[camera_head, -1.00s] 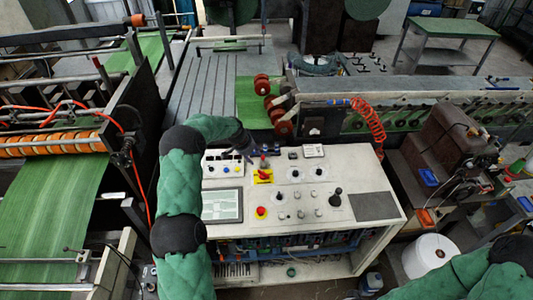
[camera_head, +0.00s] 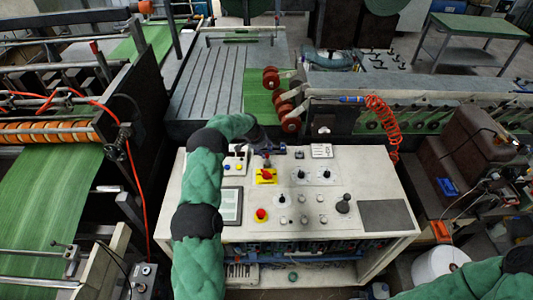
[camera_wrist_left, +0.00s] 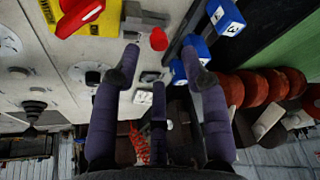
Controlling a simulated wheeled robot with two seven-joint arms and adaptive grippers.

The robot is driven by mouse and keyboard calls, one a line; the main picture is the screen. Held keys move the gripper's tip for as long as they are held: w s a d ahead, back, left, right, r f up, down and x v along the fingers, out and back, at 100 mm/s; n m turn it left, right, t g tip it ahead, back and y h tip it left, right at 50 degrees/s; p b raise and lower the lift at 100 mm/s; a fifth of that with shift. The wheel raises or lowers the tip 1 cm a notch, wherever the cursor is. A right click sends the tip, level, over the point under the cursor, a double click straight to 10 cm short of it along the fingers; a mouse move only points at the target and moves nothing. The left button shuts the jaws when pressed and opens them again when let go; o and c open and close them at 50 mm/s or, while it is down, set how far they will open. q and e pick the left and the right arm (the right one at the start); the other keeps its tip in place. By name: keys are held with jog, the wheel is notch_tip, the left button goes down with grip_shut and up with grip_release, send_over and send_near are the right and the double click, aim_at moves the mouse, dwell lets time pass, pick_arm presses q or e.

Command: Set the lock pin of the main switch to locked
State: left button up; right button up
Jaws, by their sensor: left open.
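The main switch (camera_head: 265,175) is a red rotary handle on a yellow plate at the console's upper middle. It also shows at the top left of the left wrist view (camera_wrist_left: 82,14). A small red-tipped knob, which looks like the lock pin (camera_wrist_left: 158,39), stands beside the yellow plate; its setting cannot be read. My left gripper (camera_head: 272,150) is over the console's back edge, just behind the switch. In the left wrist view its open fingers (camera_wrist_left: 163,55) spread to either side of the red knob, which appears just beyond the tips. My right gripper is out of view.
Blue numbered blocks (camera_wrist_left: 225,15) lie close to the right finger in the wrist view. The console top (camera_head: 395,180) carries several knobs, a red button (camera_head: 261,214) and a screen (camera_head: 231,205). Red rollers (camera_head: 290,123) stand behind the console.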

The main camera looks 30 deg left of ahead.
aim_at(267, 155)
pick_arm(q)
jog(key=shift+x, duration=2.25)
grip_shut()
